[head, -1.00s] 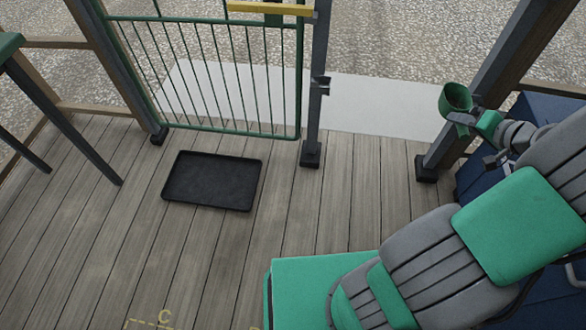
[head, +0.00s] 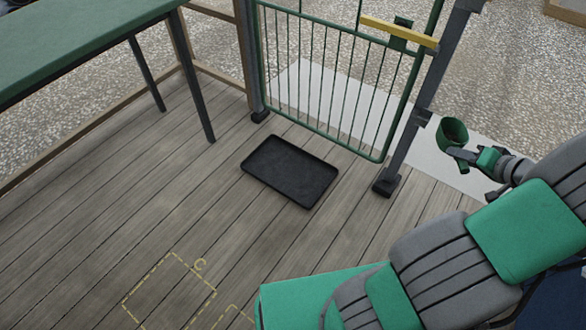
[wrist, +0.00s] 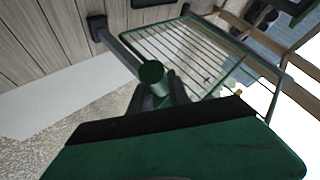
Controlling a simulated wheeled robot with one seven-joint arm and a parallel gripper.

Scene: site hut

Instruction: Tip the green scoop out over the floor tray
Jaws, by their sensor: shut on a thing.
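The green scoop (head: 453,131) is at the right of the head view, raised off the deck, with the mouth of its cup facing mostly up. I cannot make out what is inside it. My gripper (head: 468,157) is shut on the scoop, just below and right of the cup. In the wrist view a round green part of the scoop (wrist: 152,72) shows beyond the dark fingers. The floor tray (head: 290,171), black, shallow and rectangular, lies flat on the deck at the middle of the head view. The scoop is well to the right of the tray, not above it.
A green barred gate (head: 335,85) with a yellow bar stands behind the tray, beside a dark post (head: 412,125). A green-topped table (head: 80,45) is at upper left. Yellow dashed floor markings (head: 170,290) lie at lower left. The deck left of the tray is clear.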

